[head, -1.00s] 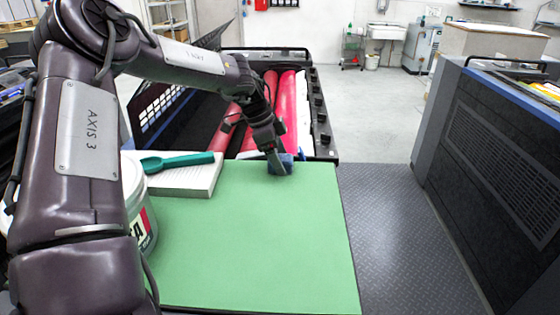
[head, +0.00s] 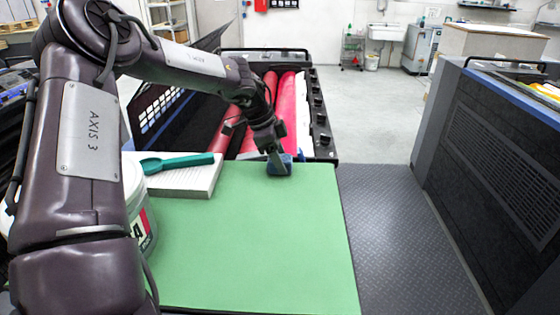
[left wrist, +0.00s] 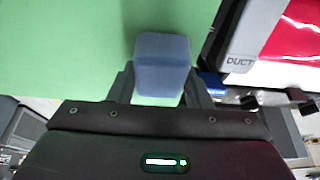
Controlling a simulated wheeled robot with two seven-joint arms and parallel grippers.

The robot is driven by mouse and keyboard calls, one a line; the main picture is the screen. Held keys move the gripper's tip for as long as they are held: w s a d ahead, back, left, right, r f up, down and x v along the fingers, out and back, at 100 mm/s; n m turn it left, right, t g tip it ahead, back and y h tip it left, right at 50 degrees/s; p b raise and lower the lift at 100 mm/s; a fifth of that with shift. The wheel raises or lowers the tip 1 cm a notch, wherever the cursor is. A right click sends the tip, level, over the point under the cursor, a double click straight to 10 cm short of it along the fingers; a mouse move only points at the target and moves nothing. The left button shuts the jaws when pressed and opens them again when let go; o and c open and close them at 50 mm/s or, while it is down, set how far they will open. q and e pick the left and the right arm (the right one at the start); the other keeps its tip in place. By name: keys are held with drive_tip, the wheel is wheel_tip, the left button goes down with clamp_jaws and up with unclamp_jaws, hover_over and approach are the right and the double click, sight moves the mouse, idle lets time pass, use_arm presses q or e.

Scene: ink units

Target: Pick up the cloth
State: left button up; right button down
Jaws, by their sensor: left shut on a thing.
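The cloth (head: 286,167) is a small, blue-grey, block-shaped bundle at the far edge of the green table top (head: 250,235). My left gripper (head: 280,166) reaches down to it from the left and is shut on it. In the left wrist view the cloth (left wrist: 163,66) sits between the two fingers of my left gripper (left wrist: 160,88), with green surface behind it. I cannot tell whether the cloth still touches the table. My right gripper is not in view.
A white pad (head: 190,178) with a green spatula (head: 180,161) on it lies left of the cloth. A tub (head: 143,225) stands near my arm. Behind the table edge is an open machine with red rollers (head: 285,100). The table's front and right are clear.

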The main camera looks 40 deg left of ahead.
use_arm(q)
wheel_tip(320, 180, up, 20)
drive_tip(key=p, duration=0.1)
drive_tip(key=shift+f, duration=0.1)
idle(0.4)
drive_tip(key=o, duration=0.4)
drive_tip(key=shift+c, duration=1.5)
drive_tip(key=shift+p, duration=0.35)
